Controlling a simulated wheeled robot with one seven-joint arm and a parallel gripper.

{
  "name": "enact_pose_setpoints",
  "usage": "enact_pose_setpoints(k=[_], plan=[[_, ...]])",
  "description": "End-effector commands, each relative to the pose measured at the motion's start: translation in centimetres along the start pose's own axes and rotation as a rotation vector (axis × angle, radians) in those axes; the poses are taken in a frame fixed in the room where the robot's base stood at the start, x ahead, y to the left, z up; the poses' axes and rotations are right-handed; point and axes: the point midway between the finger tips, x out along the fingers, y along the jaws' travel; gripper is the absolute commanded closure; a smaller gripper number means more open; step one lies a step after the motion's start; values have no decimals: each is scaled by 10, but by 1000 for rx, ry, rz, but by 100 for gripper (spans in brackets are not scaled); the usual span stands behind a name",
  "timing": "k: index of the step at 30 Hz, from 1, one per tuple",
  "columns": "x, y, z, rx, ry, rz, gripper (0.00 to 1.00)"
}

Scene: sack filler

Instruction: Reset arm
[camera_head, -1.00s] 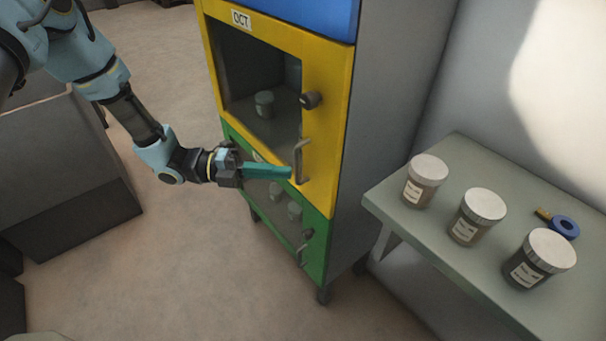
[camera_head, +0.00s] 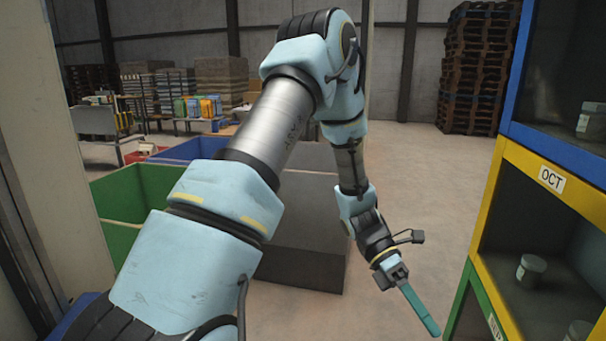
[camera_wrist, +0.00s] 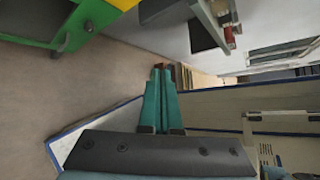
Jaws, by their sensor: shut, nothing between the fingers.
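My gripper (camera_head: 428,318) is at the lower right of the head view, at the end of my light blue arm. Its teal fingers are together with nothing between them, and they point down and to the right. In the wrist view my gripper (camera_wrist: 162,72) shows both teal fingers side by side and closed. It hangs in free air left of the cabinet and does not appear to touch anything.
The cabinet (camera_head: 490,205) stands at the right, with a yellow OCT section holding a jar (camera_head: 530,270). A green bin (camera_head: 125,195), a blue bin (camera_head: 195,150) and a dark grey box (camera_head: 300,240) lie behind my arm. Pallets (camera_head: 480,65) are stacked far back. Floor right of the arm is clear.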

Motion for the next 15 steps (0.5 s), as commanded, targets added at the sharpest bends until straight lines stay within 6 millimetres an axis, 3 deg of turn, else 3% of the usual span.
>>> enact_pose_setpoints(k=[1,7,12,15], plan=[[-25,-5,-18,113,55,85,100],[-113,-23,-96,590,382,339,100],[-183,-51,-158,950,742,449,100],[-215,-70,-185,1117,953,459,100]])
